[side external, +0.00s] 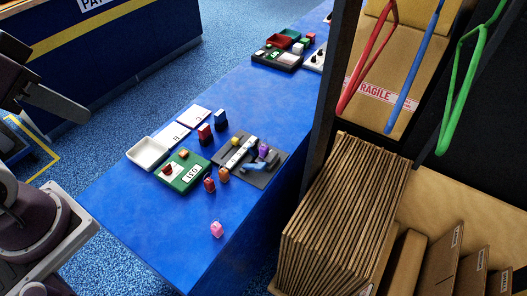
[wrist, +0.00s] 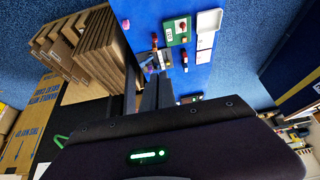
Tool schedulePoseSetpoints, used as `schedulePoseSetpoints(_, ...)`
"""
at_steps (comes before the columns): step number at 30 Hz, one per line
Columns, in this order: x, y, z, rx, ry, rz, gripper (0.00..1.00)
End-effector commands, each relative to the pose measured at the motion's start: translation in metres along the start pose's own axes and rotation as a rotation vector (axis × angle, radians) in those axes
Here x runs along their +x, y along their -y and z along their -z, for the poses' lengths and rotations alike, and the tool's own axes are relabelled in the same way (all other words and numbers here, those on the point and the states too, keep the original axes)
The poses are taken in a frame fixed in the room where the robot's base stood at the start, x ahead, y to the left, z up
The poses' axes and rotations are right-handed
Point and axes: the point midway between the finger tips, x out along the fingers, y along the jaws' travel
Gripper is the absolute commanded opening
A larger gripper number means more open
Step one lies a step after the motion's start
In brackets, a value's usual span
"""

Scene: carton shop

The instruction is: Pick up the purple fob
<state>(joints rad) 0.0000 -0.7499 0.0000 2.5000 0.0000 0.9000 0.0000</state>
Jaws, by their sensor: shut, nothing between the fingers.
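The purple fob (side external: 263,149) is small and sits on a dark grey mat (side external: 270,170) on the blue counter, in the side external view. In the wrist view it is too small to tell apart for sure, close beyond the fingertips. My gripper (wrist: 150,82) shows in the wrist view as dark fingers, shut with nothing between them. They partly hide the mat area. In the side external view, part of my arm is at the left edge, well apart from the fob.
A green board (side external: 184,180), a white tray (side external: 148,153), an orange fob (side external: 223,174), red fobs (side external: 209,185) and a pink fob (side external: 217,229) share the counter (side external: 150,240). Stacked cardboard (side external: 340,220) and a dark post (side external: 333,90) stand to the right. The counter's near end is mostly clear.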

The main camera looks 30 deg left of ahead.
Motion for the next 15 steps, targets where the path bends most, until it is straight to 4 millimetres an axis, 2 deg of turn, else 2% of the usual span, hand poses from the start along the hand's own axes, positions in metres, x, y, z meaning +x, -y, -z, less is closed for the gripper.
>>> schedulePoseSetpoints(1,0.000,0.000,0.000,0.000,0.000,0.000,0.12)
schedulePoseSetpoints(3,0.000,0.000,0.000,0.000,0.000,0.000,0.26)
schedulePoseSetpoints(4,0.000,0.000,0.000,0.000,0.000,0.000,0.27)
schedulePoseSetpoints(12,0.001,0.000,0.002,0.000,-0.001,-0.001,0.27)
schedulePoseSetpoints(14,0.007,-0.003,0.013,0.001,-0.008,-0.009,0.27)
schedulePoseSetpoints(15,0.015,-0.006,0.028,0.000,-0.021,-0.019,0.27)
